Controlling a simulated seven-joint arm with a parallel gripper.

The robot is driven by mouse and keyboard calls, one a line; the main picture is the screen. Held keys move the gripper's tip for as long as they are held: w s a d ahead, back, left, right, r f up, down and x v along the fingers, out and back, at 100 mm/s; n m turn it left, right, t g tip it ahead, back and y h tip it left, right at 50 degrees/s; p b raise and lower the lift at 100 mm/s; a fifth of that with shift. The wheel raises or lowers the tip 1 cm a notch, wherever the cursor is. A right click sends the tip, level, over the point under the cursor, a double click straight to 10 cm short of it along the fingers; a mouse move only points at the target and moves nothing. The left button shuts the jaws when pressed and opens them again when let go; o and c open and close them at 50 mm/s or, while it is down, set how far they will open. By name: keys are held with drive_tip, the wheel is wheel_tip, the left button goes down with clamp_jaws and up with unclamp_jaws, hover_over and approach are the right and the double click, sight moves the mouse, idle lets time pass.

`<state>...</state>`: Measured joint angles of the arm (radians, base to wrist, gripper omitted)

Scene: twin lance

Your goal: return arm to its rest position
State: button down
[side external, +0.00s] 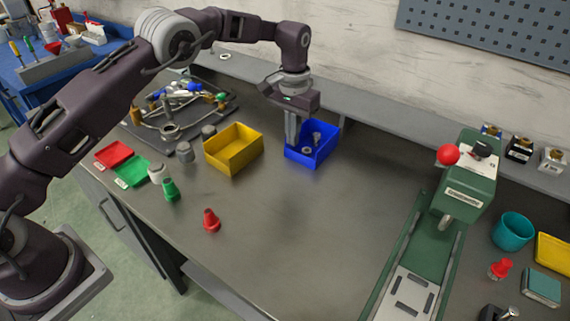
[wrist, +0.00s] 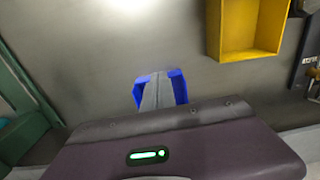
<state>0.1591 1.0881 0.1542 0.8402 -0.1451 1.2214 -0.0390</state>
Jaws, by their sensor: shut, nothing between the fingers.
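My gripper (side external: 290,140) is over the left part of the blue bin (side external: 326,150) in the side external view, fingers pointing down. The fingers are shut with nothing between them. In the wrist view the shut fingers (wrist: 157,92) show with the blue bin's walls (wrist: 179,85) on both sides of them. Whether the fingertips are inside the bin or just above it is hard to tell. Small grey metal parts (side external: 316,138) show in the bin beside the fingers.
A yellow bin (side external: 233,149) stands left of the blue bin. A cluttered tray (side external: 150,128) lies further left. A green machine (side external: 462,190) with a red knob stands at right. A red cone-shaped piece (side external: 211,221) stands near the front edge. The middle of the bench is clear.

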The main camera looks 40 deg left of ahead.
drive_tip(key=shift+r, duration=0.9)
drive_tip(key=shift+r, duration=0.1)
drive_tip(key=s+a+r+t, duration=0.2)
drive_tip(key=s+r, duration=0.6)
drive_tip(key=r, duration=0.3)
drive_tip(key=s+a+r+t, duration=0.1)
drive_tip(key=s+a+r, duration=0.1)
drive_tip(key=s+r, duration=0.8)
drive_tip(key=s+a+f+t, duration=0.1)
drive_tip(key=s, duration=1)
drive_tip(key=s+f+t, duration=0.1)
drive_tip(key=s+f, duration=0.1)
drive_tip(key=s, duration=0.8)
drive_tip(key=shift+s+a+t, duration=0.3)
drive_tip(key=shift+s+a, duration=0.05)
drive_tip(key=shift+a, duration=0.05)
